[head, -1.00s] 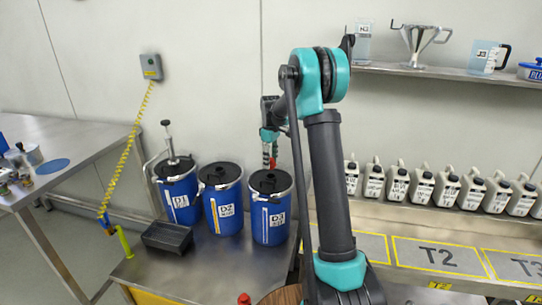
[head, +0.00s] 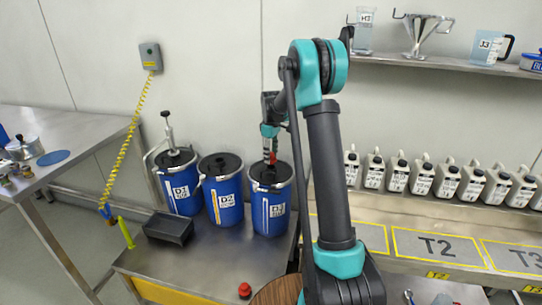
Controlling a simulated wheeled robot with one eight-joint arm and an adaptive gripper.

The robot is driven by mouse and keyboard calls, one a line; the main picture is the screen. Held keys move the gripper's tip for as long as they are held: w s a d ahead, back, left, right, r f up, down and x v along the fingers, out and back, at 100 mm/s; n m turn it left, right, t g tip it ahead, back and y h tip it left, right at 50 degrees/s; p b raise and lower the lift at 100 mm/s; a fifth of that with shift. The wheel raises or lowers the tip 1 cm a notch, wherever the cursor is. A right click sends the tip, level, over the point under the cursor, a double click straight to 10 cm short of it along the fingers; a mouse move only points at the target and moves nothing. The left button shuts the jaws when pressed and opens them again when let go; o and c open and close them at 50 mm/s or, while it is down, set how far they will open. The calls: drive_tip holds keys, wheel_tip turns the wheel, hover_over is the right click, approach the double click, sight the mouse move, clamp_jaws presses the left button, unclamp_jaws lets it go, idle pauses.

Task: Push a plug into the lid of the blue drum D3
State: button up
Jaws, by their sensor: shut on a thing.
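The blue drum D3 (head: 272,208) stands at the right end of a row of three blue drums on the steel bench, with a black lid (head: 270,176) on top. My gripper (head: 270,154) points down over this lid and is shut on a small red plug (head: 271,159). The plug's lower end is at or just above the lid; I cannot tell whether it touches. The lid's opening is too small to make out.
Drum D2 (head: 222,200) and drum D1 (head: 180,185), with a pump in its lid, stand close to the left. A black tray (head: 170,229) lies in front of them. Grey jugs (head: 420,178) line a ledge at the right, below a shelf (head: 440,66).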

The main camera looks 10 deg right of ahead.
drive_tip(key=shift+f, duration=0.9)
drive_tip(key=shift+f, duration=0.35)
drive_tip(key=shift+f, duration=0.5)
idle(1.3)
drive_tip(key=o, duration=1.1)
wheel_tip(320, 180, up, 12)
drive_tip(key=shift+r, duration=0.1)
